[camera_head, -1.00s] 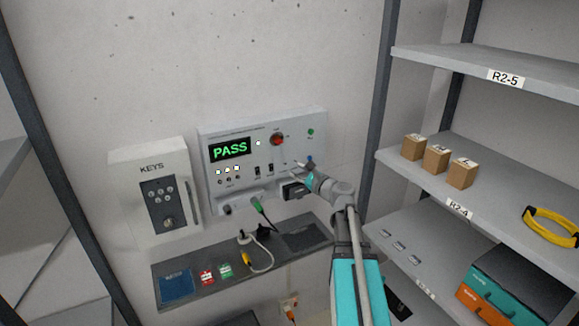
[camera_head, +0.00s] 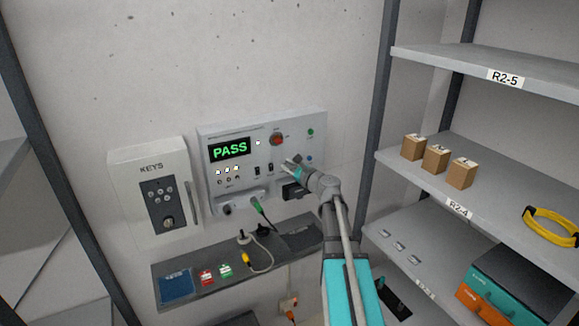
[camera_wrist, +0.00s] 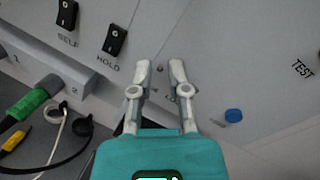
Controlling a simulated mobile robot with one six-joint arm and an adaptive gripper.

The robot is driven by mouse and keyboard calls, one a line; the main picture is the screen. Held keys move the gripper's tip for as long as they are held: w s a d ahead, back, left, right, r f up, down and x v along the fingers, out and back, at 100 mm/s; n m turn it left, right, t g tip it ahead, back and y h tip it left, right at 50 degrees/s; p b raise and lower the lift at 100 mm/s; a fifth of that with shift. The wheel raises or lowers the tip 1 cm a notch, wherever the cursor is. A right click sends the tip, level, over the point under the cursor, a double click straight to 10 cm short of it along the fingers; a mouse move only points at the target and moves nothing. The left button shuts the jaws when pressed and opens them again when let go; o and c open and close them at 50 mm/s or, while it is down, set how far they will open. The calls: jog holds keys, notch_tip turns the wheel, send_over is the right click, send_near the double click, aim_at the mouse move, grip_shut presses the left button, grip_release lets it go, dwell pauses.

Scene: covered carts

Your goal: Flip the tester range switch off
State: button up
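The tester (camera_head: 230,132) is a light grey wall unit with a green PASS display and a red knob (camera_head: 277,138). In the wrist view, its sloping panel (camera_wrist: 225,60) carries two black rocker switches, labelled SELF (camera_wrist: 67,14) and HOLD (camera_wrist: 114,40). A small metal piece (camera_wrist: 160,69) shows between my fingertips, with partly hidden lettering below it. It may be the range switch, but its label and position cannot be read. My gripper (camera_wrist: 160,66) is open, its fingers a small gap apart, close to the panel right of HOLD. Contact cannot be told.
A blue button (camera_wrist: 233,115) lies right of my fingers. A green-sleeved plug (camera_wrist: 28,103) and cables are at left. A grey ledge (camera_head: 205,291) with cards runs below the tester. A key box (camera_head: 150,165) hangs at left, and shelving (camera_head: 480,60) stands at right.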

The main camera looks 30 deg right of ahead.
grip_shut()
jog(key=shift+d, duration=0.15)
